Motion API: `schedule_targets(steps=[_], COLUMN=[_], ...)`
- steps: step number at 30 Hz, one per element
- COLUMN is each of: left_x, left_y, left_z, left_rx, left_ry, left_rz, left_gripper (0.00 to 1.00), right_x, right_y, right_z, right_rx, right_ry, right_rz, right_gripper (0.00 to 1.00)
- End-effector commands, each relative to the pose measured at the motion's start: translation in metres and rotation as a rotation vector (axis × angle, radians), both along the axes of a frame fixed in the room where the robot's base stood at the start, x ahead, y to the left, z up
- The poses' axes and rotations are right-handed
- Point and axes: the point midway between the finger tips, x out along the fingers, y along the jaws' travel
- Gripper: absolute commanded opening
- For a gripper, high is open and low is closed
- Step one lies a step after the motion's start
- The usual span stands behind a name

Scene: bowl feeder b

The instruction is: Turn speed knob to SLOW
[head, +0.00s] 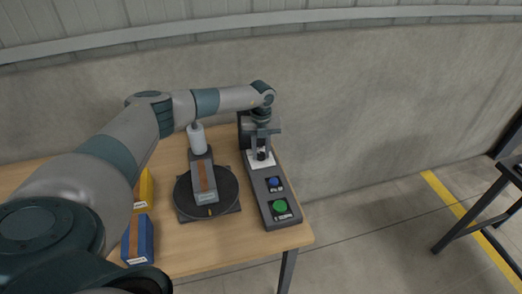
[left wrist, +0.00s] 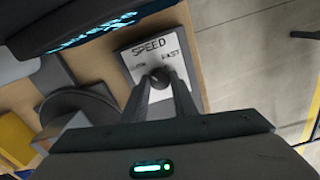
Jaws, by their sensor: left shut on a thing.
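The speed knob (head: 261,155) is small and dark and sits on a white plate at the far part of the grey control box (head: 265,189). In the left wrist view the knob (left wrist: 160,76) stands on the white plate (left wrist: 133,63) lettered SPEED, with FAST on the right and a less legible label on the left. My left gripper (head: 262,148) points down over the plate, its fingers shut on the knob. The fingertips (left wrist: 160,82) hide part of the knob, and I cannot tell which label it points to. My right gripper is in neither view.
Left of the box, a black round turntable (head: 226,199) carries a grey piece with a brown strip (head: 204,177). Yellow (head: 145,188) and blue (head: 137,241) bins stand left.

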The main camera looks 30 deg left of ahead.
Motion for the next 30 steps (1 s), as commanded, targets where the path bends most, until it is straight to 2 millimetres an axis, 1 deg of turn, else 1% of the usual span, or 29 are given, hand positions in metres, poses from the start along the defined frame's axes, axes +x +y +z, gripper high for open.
schedule_targets(steps=[1,6,10,16,26,27,28,29,30], left_x=[0.0024,0.0025,0.0025,0.0027,0.0029,0.0029,0.0028,0.0025,0.0022], left_y=[0.001,0.0012,0.0015,0.0018,0.0019,0.0019,0.0018,0.0016,0.0015], left_z=[0.0035,0.0034,0.0033,0.0032,0.0035,0.0035,0.0033,0.0031,0.0028], left_rx=[0.001,0.0,0.001,0.002,0.001,0.001,0.001,0.001,0.001], left_ry=[-0.007,-0.008,-0.009,-0.008,-0.009,-0.009,-0.009,-0.007,-0.007], left_rz=[0.036,0.135,0.182,0.212,0.214,0.214,0.213,0.213,0.213], left_gripper=[0.03,0.03,0.03,0.03,0.03,0.32,0.4,0.44,0.44], right_x=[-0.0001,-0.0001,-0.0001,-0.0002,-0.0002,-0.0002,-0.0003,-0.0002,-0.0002], right_y=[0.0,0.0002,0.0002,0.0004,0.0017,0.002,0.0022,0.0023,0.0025], right_z=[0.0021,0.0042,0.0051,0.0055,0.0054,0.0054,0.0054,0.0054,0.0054], right_rx=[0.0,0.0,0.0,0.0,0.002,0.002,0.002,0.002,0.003], right_ry=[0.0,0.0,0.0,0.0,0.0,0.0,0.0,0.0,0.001], right_rz=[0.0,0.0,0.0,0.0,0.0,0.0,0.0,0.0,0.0], right_gripper=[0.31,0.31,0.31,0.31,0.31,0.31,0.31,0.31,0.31])
